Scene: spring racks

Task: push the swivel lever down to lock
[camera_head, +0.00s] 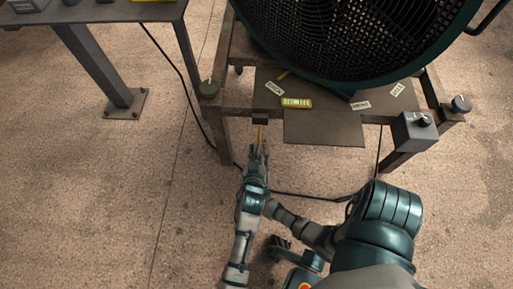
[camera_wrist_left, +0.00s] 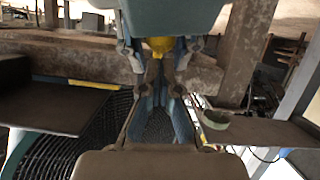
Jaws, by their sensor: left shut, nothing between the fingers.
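A narrow yellow lever (camera_head: 260,133) hangs below a small dark mount on the front rail of the steel frame in the head view. My left gripper (camera_head: 258,147) is just below the lever, its tips close to the lever's lower end. In the left wrist view the yellow piece (camera_wrist_left: 158,45) shows by the tips of my left gripper (camera_wrist_left: 159,62), partly covered by the teal housing above. The left fingers are shut with nothing held between them. I cannot tell whether they touch the lever.
A large round fan (camera_head: 345,35) stands on the frame above a dark plate (camera_head: 323,128) with small labels. A grey switch box (camera_head: 414,131) is on the right. A grey table (camera_head: 95,12) stands at upper left. Cables lie on the floor, which is otherwise open at left.

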